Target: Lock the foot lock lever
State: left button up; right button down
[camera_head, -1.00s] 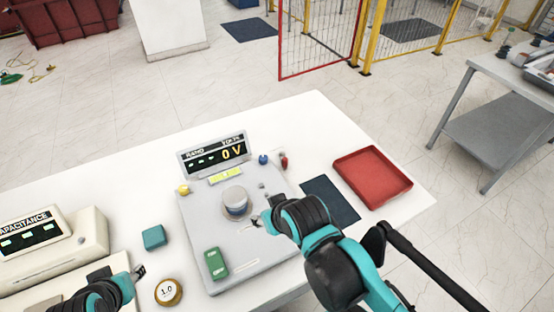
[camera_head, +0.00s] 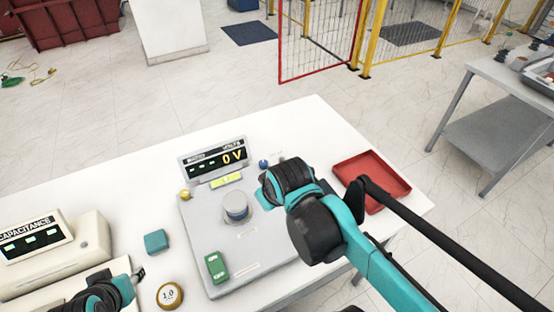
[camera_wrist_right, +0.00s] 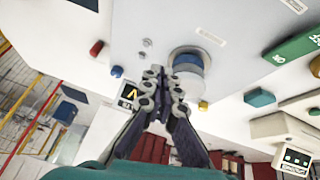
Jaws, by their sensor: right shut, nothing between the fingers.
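The grey test station (camera_head: 218,258) stands on the white table with a white-and-blue round post (camera_head: 236,208) on it. The post also shows in the wrist view (camera_wrist_right: 188,64). No part is clearly identifiable as the foot lock lever; small metal fittings (camera_wrist_right: 146,43) show beside the post in the wrist view. My right gripper (camera_wrist_right: 163,78) is shut and empty, its tips over the station beside the post; contact cannot be judged. In the head view its fingers are hidden behind my wrist. My left gripper (camera_head: 139,274) is low at the left, apart from the station, its jaw state unclear.
The display (camera_head: 213,158) reads 0 V. Yellow (camera_head: 185,195), blue (camera_head: 263,164) and red (camera_wrist_right: 96,48) knobs surround the station's top. A green switch block (camera_head: 217,267), teal block (camera_head: 156,241) and round dial (camera_head: 169,296) lie nearby. A red tray (camera_head: 352,167) is at right.

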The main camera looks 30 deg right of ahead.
jog(key=w+d+r+n+g+h+p, duration=0.1)
jog(key=w+d+r+n+g+p, duration=0.15)
jog(key=w, duration=0.35)
jog(key=w+d+r+n+g+p, duration=0.1)
jog(key=w+d+n, duration=0.2)
jog(key=w, duration=0.3)
jog(key=w+d+f+n+g+p, duration=0.3)
jog(key=w+d+f+n, duration=0.1)
jog(key=w, duration=0.5)
jog(key=shift+d+f+n+g+h, duration=0.4)
jog(key=shift+d+f, duration=0.1)
jog(key=shift+f, duration=0.3)
jog(key=shift+f, duration=0.1)
jog(key=b+x, duration=0.1)
jog(key=x, duration=0.8)
jog(key=shift+d+f+b, duration=0.1)
jog(key=shift+f+b, duration=0.25)
jog(key=shift+f, duration=0.05)
